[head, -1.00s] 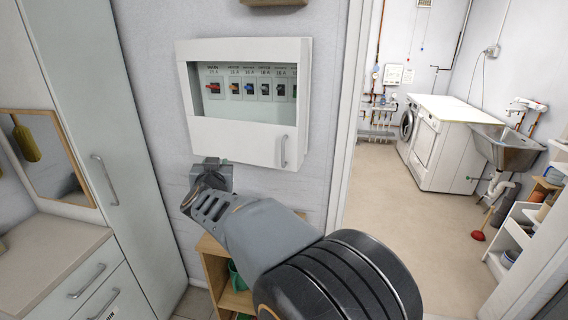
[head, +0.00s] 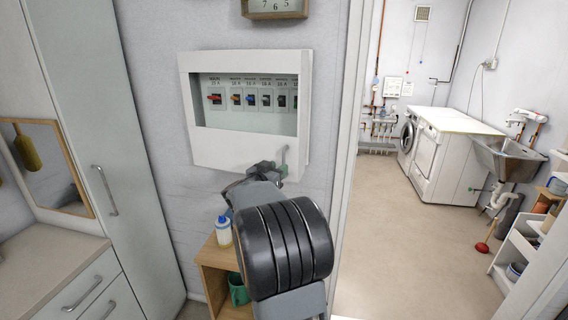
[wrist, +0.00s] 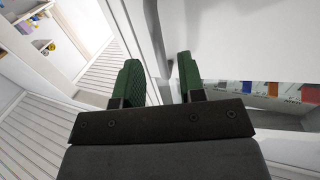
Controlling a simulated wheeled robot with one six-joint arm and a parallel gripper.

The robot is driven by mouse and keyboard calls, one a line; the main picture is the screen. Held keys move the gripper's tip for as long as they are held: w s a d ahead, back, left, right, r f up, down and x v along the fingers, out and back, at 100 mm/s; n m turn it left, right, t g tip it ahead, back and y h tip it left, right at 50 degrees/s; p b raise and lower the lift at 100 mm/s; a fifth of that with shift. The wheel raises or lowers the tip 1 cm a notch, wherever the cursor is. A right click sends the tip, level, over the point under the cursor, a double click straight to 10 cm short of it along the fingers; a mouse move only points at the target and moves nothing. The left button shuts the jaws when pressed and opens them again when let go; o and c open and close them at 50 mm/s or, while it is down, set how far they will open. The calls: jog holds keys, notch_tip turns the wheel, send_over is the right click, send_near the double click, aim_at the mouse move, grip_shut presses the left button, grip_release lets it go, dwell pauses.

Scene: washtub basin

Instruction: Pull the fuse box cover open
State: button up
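The fuse box (head: 187,100) is a white box on the wall, with a row of breakers (head: 249,97) behind its window. The lower front of its cover (head: 220,147) is white, with an upright handle (head: 284,153) at the right. The cover looks closed. My gripper (head: 279,170) is at the handle's lower end, partly hidden by my wrist. In the wrist view, the green fingers of my gripper (wrist: 158,82) are apart. A thin upright grey edge shows between and beyond them; I cannot tell whether it is the handle. The cover (wrist: 250,40) fills the upper right there.
A doorway right of the fuse box opens on a room with washing machines (head: 440,150) and a sink (head: 508,155). A tall cabinet (head: 90,120) stands at left. Below the box is a wooden shelf (head: 215,255) with a bottle (head: 223,231). A clock (head: 275,8) hangs above.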

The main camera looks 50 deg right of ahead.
jog(key=shift+x, duration=2.15)
grip_shut()
